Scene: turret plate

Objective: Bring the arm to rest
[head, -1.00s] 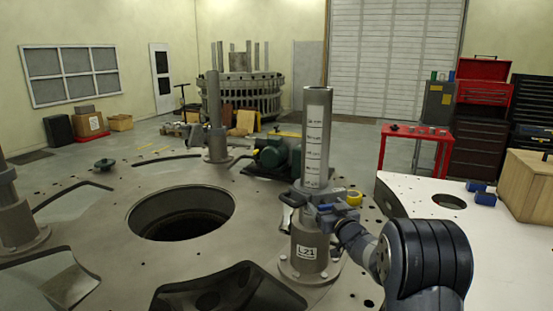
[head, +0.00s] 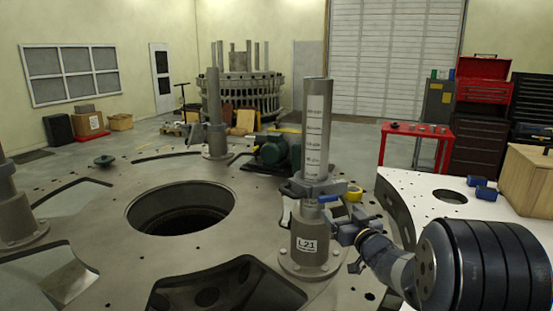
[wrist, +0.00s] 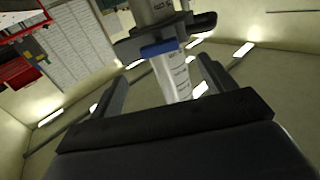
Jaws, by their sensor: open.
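My gripper (head: 340,230) is open and empty, just right of the near grey post (head: 312,232), which stands upright on the turret plate (head: 80,222). The post carries a label plate and a tube with a printed scale (head: 316,130). A dark collar (head: 315,187) with a blue piece (head: 328,198) sits around the tube above my gripper. In the wrist view, the open fingers (wrist: 163,85) lie either side of the scaled tube (wrist: 178,82), with the blue piece (wrist: 160,48) and collar beyond. I see no contact, but the exact gap is unclear.
A wide round hole (head: 180,208) opens in the plate to the left. A green motor (head: 278,150) is behind the post. A white table (head: 440,220) with blue items (head: 483,191) and a wooden box (head: 530,182) is at right. A red stand (head: 416,145) is behind it.

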